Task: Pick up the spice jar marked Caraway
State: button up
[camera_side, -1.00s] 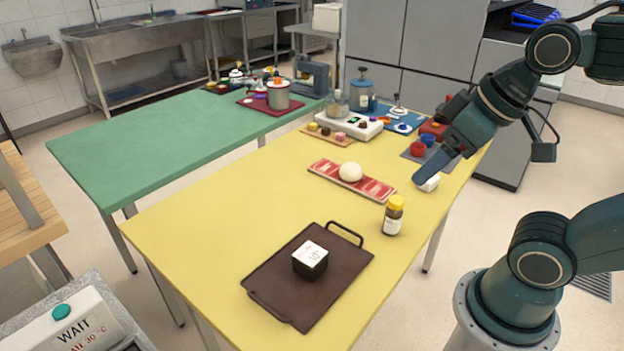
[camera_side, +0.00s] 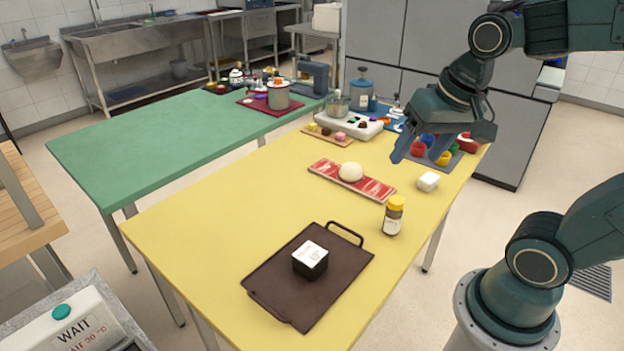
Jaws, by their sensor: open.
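A spice jar (camera_side: 393,216) with a yellow lid, dark contents and a pale label stands upright on the yellow table, right of the dark tray. The label is too small to read, so I cannot confirm the name Caraway. My gripper (camera_side: 402,152) is open above the far right part of the table, beyond the jar and apart from it. Its fingers point down and to the left, and nothing shows between them.
A dark tray (camera_side: 272,268) with a handle carries a black-and-white cube (camera_side: 310,260). A red patterned board (camera_side: 375,187) holds a pale ball (camera_side: 350,172). A white block (camera_side: 428,181) sits behind the jar. Colored items crowd the far end. The near-left yellow tabletop (camera_side: 205,220) is clear.

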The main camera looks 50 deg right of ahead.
jog(key=w+d+f+m+g, duration=0.25)
jog(key=w+d+m, duration=0.2)
jog(key=m, duration=0.25)
jog(key=m+g, duration=0.2)
jog(key=m, duration=0.6)
send_over(397, 199)
notch_tip(397, 199, down, 7)
jog(key=shift+a+t, duration=0.1)
jog(key=shift+t, duration=0.15)
jog(key=shift+f, duration=4.2)
jog(key=shift+f, duration=2.6)
jog(key=shift+c, duration=0.4)
jog(key=c, duration=1)
